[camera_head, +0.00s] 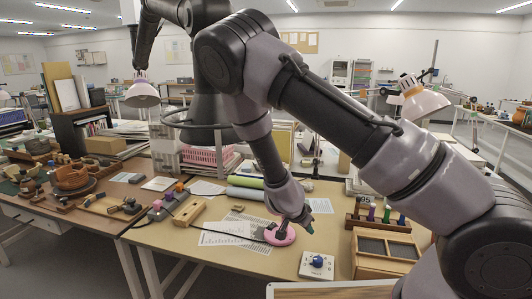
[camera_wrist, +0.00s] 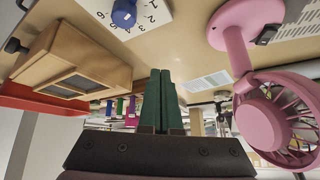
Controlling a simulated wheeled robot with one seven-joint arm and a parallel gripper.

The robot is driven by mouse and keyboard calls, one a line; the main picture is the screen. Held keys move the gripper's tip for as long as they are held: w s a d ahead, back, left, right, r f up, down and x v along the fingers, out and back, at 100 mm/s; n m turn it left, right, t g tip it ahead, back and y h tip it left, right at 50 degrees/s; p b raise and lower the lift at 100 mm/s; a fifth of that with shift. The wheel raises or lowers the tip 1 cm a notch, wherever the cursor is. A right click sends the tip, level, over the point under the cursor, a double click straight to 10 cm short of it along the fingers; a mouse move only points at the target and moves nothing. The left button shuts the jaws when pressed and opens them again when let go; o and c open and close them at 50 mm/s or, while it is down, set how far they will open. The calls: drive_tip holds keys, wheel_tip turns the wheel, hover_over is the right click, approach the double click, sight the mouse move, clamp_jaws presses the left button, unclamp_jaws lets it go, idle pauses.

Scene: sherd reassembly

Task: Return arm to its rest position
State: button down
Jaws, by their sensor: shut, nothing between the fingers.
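My arm reaches across the head view from the right and bends down over the tan table (camera_head: 180,243). My gripper (camera_head: 309,222) is low over the table, beside a pink fan (camera_head: 279,236). In the wrist view my gripper (camera_wrist: 160,75) has its dark green fingers together with nothing between them. The pink fan (camera_wrist: 262,110) stands to the right of the fingers there, apart from them in the picture. Part of the fan is hidden by my arm in the head view.
A white dial box with a blue knob (camera_head: 317,262) lies near the front of the table. A wooden box (camera_head: 384,250) and a rack of coloured-handled tools (camera_head: 378,222) are to the right. White papers (camera_head: 225,233) lie to the left. A lamp (camera_head: 420,102) stands behind my arm.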

wheel_tip(320, 180, up, 29)
drive_tip(key=s+a+n+y, duration=0.1)
drive_tip(key=s+n+y, duration=0.1)
drive_tip(key=y, duration=0.7)
drive_tip(key=s+d+r+n+t+h, duration=0.1)
drive_tip(key=s+d+r, duration=0.5)
drive_tip(key=s+r, duration=0.2)
drive_tip(key=s+d+r+n+t+h, duration=0.1)
drive_tip(key=s+d+r+n, duration=0.1)
drive_tip(key=s+d+r, duration=0.3)
wheel_tip(320, 180, up, 3)
drive_tip(key=s, duration=0.3)
drive_tip(key=shift+d+n, duration=0.3)
drive_tip(key=shift+d, duration=0.1)
